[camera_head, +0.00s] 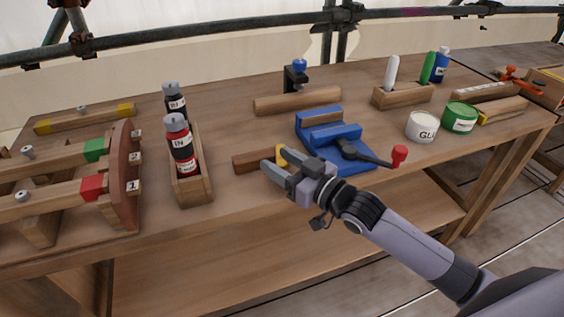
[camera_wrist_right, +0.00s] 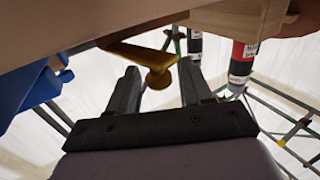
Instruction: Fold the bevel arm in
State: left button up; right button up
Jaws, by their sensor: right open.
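The bevel lies near the front edge of the bench. Its brown wooden stock (camera_head: 250,162) points left, and a bit of its yellow arm (camera_head: 282,154) shows behind my right gripper (camera_head: 275,159). In the right wrist view the brass-coloured arm (camera_wrist_right: 128,52) ends in a rounded knob (camera_wrist_right: 158,77). My right gripper (camera_wrist_right: 158,68) is open there, with one finger on each side of the knob; I cannot tell whether either touches it. In the head view the gripper hides much of the bevel's right end. My left gripper is not in view.
A blue vise (camera_head: 350,158) with a red-knobbed handle (camera_head: 398,156) stands close on the right. A white glue can (camera_head: 421,127) and green can (camera_head: 459,118) stand farther right.

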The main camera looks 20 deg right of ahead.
grip_shut()
